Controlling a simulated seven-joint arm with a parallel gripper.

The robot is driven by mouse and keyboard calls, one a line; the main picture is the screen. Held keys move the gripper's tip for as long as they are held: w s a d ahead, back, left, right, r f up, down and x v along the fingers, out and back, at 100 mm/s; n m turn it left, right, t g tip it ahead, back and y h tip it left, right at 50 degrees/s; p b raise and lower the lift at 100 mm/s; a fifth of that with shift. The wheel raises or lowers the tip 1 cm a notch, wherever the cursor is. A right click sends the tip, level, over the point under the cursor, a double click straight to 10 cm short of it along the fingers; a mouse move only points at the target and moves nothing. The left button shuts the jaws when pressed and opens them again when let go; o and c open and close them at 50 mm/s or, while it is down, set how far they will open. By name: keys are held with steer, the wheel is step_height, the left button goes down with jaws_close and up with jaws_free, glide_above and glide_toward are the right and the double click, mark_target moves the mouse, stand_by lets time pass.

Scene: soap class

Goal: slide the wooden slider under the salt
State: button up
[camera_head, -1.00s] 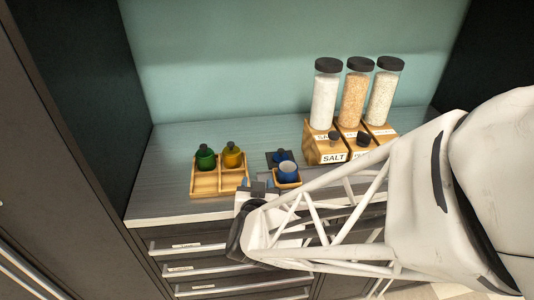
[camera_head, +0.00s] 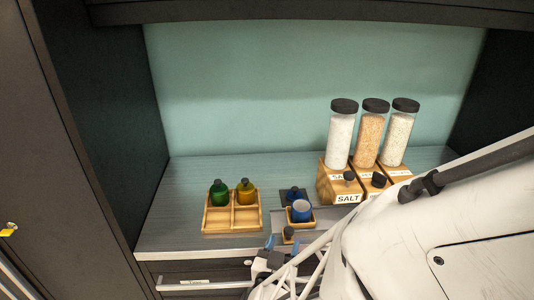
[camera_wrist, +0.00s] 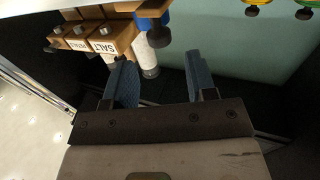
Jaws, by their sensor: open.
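The salt dispenser is a clear jar of white grains (camera_head: 341,138) with a black lid, standing on a wooden stand labelled SALT (camera_head: 347,198). A black knob (camera_head: 349,176) shows on the stand. In the wrist view the scene is upside down, with the SALT label (camera_wrist: 104,46) at upper left. A small wooden piece with a dark knob (camera_head: 289,233) sits near the counter's front edge, beside the blue cup; I cannot tell if it is the slider. My gripper (camera_head: 281,246) is close in front of it. Its blue fingers (camera_wrist: 161,82) are apart, with nothing between them.
Two more jars (camera_head: 370,136) stand right of the salt. A wooden tray (camera_head: 232,224) with green and yellow bottles stands left. Drawers lie below the counter edge. The counter's back left (camera_head: 190,175) is clear.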

mark_target(291, 225)
steer(key=shift+w, duration=0.1)
steer(key=shift+x, duration=3.8)
steer(key=shift+d, duration=0.1)
jaws_close()
